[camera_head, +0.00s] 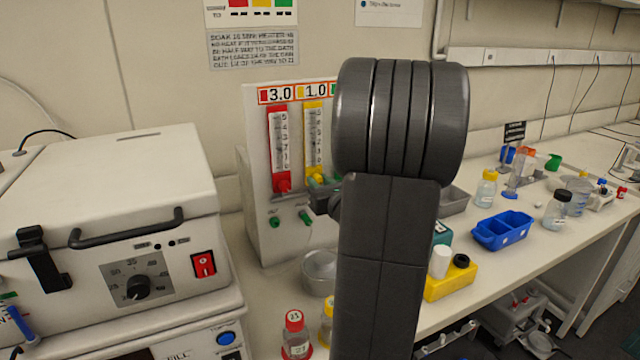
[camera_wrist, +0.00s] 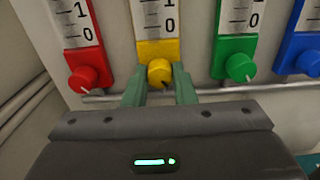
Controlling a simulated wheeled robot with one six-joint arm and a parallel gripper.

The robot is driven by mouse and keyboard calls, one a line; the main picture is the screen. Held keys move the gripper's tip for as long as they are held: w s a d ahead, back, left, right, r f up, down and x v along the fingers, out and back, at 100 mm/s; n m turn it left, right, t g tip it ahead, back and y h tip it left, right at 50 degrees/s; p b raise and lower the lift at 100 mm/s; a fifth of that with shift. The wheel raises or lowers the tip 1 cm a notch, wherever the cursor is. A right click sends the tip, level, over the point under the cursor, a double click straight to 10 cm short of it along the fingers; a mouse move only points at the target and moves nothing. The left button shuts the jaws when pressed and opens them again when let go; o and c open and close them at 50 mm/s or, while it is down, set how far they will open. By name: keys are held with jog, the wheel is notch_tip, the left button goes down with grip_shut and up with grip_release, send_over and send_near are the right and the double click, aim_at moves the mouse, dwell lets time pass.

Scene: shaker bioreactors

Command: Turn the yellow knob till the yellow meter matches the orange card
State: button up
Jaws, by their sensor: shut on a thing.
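The yellow knob (camera_wrist: 160,72) sits at the foot of the yellow meter (camera_wrist: 155,20), whose 0 and 1 marks show in the wrist view. My gripper (camera_wrist: 158,88) is shut on the yellow knob, one green finger on each side. In the head view the yellow meter (camera_head: 313,135) stands on a pale panel, right of the red meter (camera_head: 279,145). An orange-edged card (camera_head: 314,90) above it reads 1.0. The card beside it (camera_head: 276,95) reads 3.0. I cannot make out the yellow meter's level. My arm hides the panel's right part in the head view.
A red knob (camera_wrist: 84,78) is left of the yellow one; a green knob (camera_wrist: 240,67) and a blue knob (camera_wrist: 308,62) are right. A thin metal rail (camera_wrist: 210,91) runs below them. A metal bowl (camera_head: 319,270) and bottles stand before the panel; a white machine (camera_head: 110,190) is left.

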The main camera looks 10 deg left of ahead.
jog(key=shift+f+b, duration=0.1)
jog(key=shift+b, duration=0.25)
jog(key=n+b, duration=1.4)
jog(key=b, duration=0.4)
jog(key=shift+b, duration=0.4)
jog(key=o, duration=1)
jog(key=shift+r, duration=0.2)
